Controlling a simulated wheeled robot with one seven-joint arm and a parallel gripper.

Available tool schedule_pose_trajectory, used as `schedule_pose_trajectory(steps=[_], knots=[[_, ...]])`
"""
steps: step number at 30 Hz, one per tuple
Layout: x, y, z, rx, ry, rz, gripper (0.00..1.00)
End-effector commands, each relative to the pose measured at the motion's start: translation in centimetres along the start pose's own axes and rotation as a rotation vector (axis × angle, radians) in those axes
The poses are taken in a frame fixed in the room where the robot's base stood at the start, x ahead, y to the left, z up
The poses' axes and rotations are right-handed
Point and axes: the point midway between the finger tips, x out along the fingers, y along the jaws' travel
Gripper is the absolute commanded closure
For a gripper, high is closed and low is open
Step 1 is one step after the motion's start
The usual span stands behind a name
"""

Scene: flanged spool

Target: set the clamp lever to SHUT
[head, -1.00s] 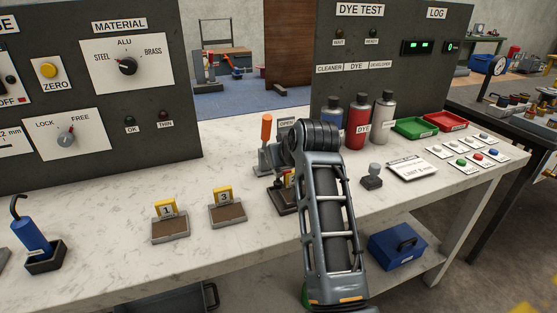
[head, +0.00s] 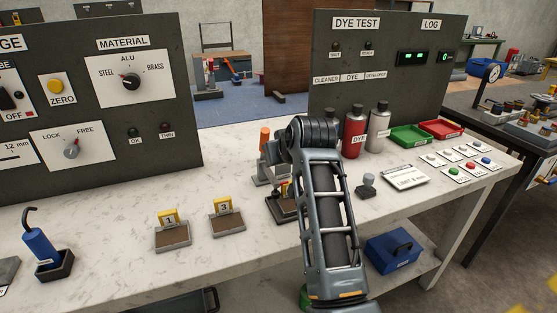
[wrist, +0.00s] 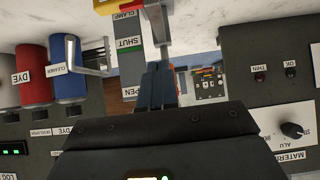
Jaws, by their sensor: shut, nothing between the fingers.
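The clamp stands mid-bench in the head view, largely behind my arm. Its lever has an orange grip (head: 264,137) that points upward, just left of my arm's wrist joint. In the upside-down wrist view, the clamp's label plate (wrist: 130,57) reads CLAMP, SHUT with a green band, and a partly covered OPEN. My gripper (wrist: 160,72) is shut and empty, its fingertips beside the plate near the OPEN end. A sliver of orange shows at the fingers' right edge; contact with the lever cannot be told.
Numbered blocks (head: 227,218) and a blue-handled tool (head: 40,246) stand left of my arm. The red dye bottle (head: 354,131), a stamp (head: 367,186) and green tray (head: 410,136) are to the right. Dark panels rise behind. Bare bench lies in front of the blocks.

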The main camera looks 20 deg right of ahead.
Motion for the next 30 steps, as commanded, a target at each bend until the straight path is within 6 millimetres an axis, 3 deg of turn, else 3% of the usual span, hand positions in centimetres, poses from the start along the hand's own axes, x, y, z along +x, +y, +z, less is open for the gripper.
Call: schedule_pose_trajectory(steps=[6, 12, 18, 30], knots=[[-4.8, 0.1, 0.0, -0.001, 0.008, 0.002, 1.00], [-8.0, 0.1, -0.2, 0.000, 0.007, 0.002, 1.00], [-9.4, 0.0, -0.3, -0.001, 0.005, 0.000, 1.00], [-9.5, 0.0, -0.3, -0.001, 0.005, 0.001, 1.00]])
